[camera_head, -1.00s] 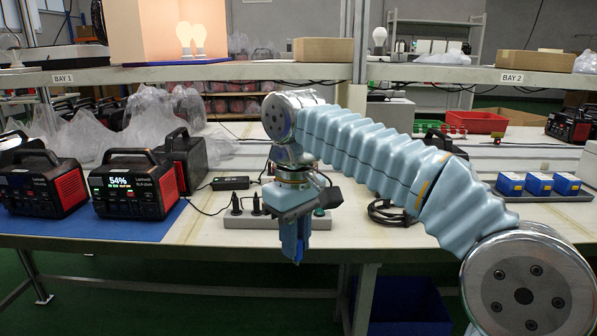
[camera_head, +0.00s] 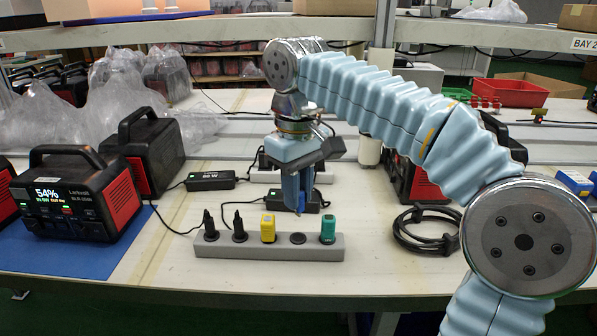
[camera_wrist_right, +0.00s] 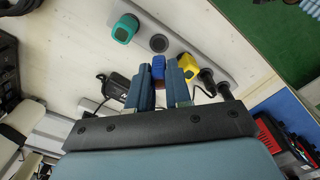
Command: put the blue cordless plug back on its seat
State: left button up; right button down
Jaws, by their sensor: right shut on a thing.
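A grey power strip (camera_head: 270,251) lies on the bench. It bears two black plugs (camera_head: 239,229), a yellow plug (camera_head: 268,229) and a teal plug (camera_head: 328,231). An empty round seat (camera_head: 298,238) is between the yellow and teal plugs; it also shows in the right wrist view (camera_wrist_right: 158,44). My right gripper (camera_head: 299,203) points down and appears just behind the strip, above that seat in the picture. In the right wrist view, its fingers are shut on the blue plug (camera_wrist_right: 158,66). In the head view the plug blends with the blue fingers. My left gripper is out of view.
A black power brick (camera_head: 210,180) and another light strip lie behind. A coiled black cable (camera_head: 425,230) is at right. Power stations (camera_head: 80,200) stand on a blue mat (camera_head: 110,258) at left. Bare bench lies beside the strip; a shelf (camera_head: 230,33) spans above.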

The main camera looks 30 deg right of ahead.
jog(key=shift+w+f, duration=0.1)
jog(key=shift+f, duration=0.3)
notch_tip(320, 180, down, 5)
jog(key=b, duration=0.3)
jog(key=shift+r, duration=0.1)
jog(key=shift+f, duration=0.45)
dwell(0.7)
jog(key=c, duration=1)
grip_release()
jog(key=shift+o, duration=0.2)
jog(key=shift+r, duration=0.1)
